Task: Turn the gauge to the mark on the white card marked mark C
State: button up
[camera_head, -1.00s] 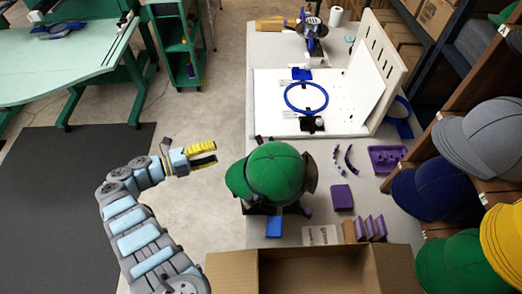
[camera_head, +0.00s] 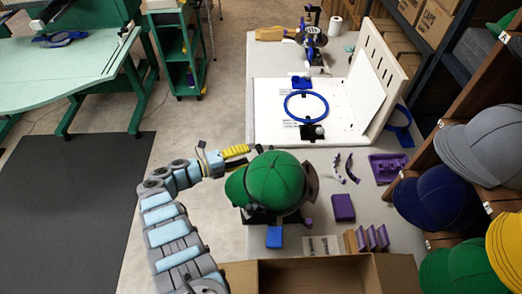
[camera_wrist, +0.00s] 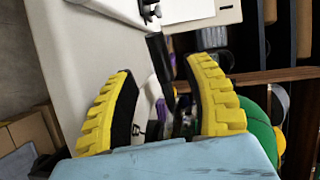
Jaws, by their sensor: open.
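My gripper (camera_head: 247,156) is open at the left side of the green cap (camera_head: 275,180), which sits on a dark stand. Its yellow ribbed fingers point right. In the wrist view my gripper (camera_wrist: 163,66) has a dark post (camera_wrist: 160,56) between or beyond its fingers; contact cannot be told. The green cap shows at right there (camera_wrist: 258,132). Small white cards (camera_head: 289,123) lie by the blue hoop (camera_head: 306,106) on the white board. A printed white card (camera_head: 320,245) lies in front of the cap. I cannot read mark C or tell which part is the gauge.
A cardboard box (camera_head: 320,277) stands at the table's near end. Purple blocks (camera_head: 343,207) and a purple tray (camera_head: 388,167) lie right of the cap. Caps on a wooden rack (camera_head: 470,105) line the right side.

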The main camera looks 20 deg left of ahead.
aim_at(261, 151)
jog(key=b+x, duration=0.1)
jog(key=x, duration=0.5)
grip_shut()
